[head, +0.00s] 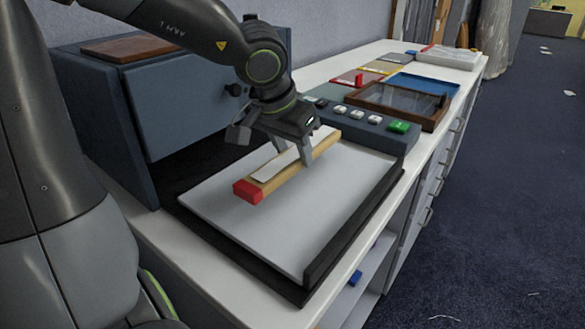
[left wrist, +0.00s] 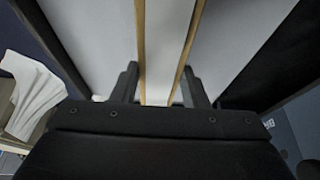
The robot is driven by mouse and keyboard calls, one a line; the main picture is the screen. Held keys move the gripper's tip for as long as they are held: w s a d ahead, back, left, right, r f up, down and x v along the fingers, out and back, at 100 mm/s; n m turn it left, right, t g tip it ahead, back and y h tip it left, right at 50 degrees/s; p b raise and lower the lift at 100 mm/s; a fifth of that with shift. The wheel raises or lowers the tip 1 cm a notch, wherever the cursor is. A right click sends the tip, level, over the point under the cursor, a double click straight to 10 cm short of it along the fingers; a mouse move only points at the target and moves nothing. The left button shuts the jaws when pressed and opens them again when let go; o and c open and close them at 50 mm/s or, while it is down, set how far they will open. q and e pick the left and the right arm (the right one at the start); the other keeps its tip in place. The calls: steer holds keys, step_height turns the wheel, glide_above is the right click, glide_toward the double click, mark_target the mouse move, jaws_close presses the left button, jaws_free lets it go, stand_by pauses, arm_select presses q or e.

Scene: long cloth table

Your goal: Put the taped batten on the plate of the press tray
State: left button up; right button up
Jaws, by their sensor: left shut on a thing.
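The taped batten (head: 290,167) is a wooden bar with a red end and a white strip along its top. My left gripper (head: 293,155) is shut across its middle and holds it over the pale plate (head: 325,215) of the black press tray (head: 345,238). I cannot tell whether the batten touches the plate. In the left wrist view the batten (left wrist: 166,45) runs lengthwise between the two fingers (left wrist: 160,85). My right gripper is in neither view.
A blue-grey cabinet (head: 190,110) stands behind the tray at left. A panel with buttons (head: 365,127), a brown glass-topped frame (head: 395,102), a blue tray (head: 425,84) and other coloured items lie farther along the table. Bare plate shows in front of the batten.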

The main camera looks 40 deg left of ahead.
mark_target(289, 158)
arm_select(q)
step_height(289, 158, down, 3)
steer(key=shift+b, duration=0.5)
steer(key=shift+f, duration=0.3)
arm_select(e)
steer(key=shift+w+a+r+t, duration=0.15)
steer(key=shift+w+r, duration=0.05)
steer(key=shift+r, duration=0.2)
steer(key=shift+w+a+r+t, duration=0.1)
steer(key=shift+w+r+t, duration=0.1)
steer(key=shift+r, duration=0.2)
arm_select(q)
steer(key=shift+f, duration=0.2)
steer(key=o, duration=1.1)
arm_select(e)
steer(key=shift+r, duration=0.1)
arm_select(q)
steer(key=shift+r, duration=0.1)
